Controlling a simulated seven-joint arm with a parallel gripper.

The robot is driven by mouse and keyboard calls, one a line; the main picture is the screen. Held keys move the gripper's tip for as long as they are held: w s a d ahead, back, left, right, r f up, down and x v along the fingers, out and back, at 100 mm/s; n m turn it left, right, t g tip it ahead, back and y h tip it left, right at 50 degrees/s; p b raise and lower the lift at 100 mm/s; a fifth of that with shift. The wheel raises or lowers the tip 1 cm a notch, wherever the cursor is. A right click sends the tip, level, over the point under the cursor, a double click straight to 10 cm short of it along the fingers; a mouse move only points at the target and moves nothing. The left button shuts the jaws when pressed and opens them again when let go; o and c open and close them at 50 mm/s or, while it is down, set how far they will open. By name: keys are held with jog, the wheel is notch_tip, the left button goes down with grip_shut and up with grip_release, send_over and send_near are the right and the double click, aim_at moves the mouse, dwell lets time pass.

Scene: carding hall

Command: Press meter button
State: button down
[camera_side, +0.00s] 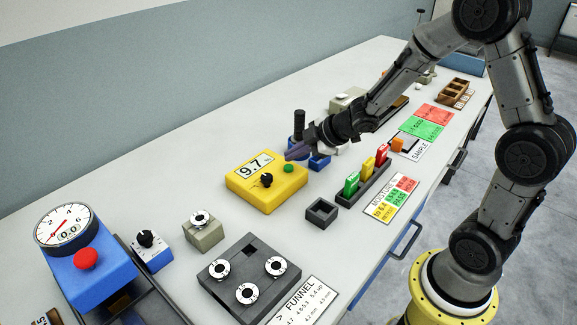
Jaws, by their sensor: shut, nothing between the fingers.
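The yellow meter (255,195) stands on the bench near the middle of the view. The gripper is shut and holds nothing.
A rack with green, yellow and red blocks (366,171) and an empty dark square tray (321,211) stand right of the meter. A blue device (318,160) is behind my gripper. At front left are a blue gauge with a red button (86,260) and a grey funnel block (231,292).

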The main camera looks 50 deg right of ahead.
notch_tip(320, 180, up, 5)
jog(key=shift+f, duration=0.1)
dwell(0.4)
jog(key=shift+a, duration=0.1)
dwell(0.4)
notch_tip(320, 180, up, 8)
jog(key=t, duration=0.2)
send_over(293, 167)
jog(key=a, duration=0.2)
jog(key=s+d+r+m+t+h, duration=0.25)
jog(key=s+r+m, duration=0.25)
jog(key=s+r, duration=0.35)
jog(key=s+a+f+m+g, duration=0.2)
jog(key=s+f+m+g, duration=0.1)
jog(key=s, duration=0.6)
jog(key=s+a+f+m+g, duration=0.1)
jog(key=s+f+m+g, duration=0.2)
jog(key=s, duration=0.7)
notch_tip(293, 167, down, 2)
jog(key=shift+s+a+f+g, duration=0.25)
jog(key=shift+a+g, duration=0.1)
jog(key=shift+g, duration=0.6)
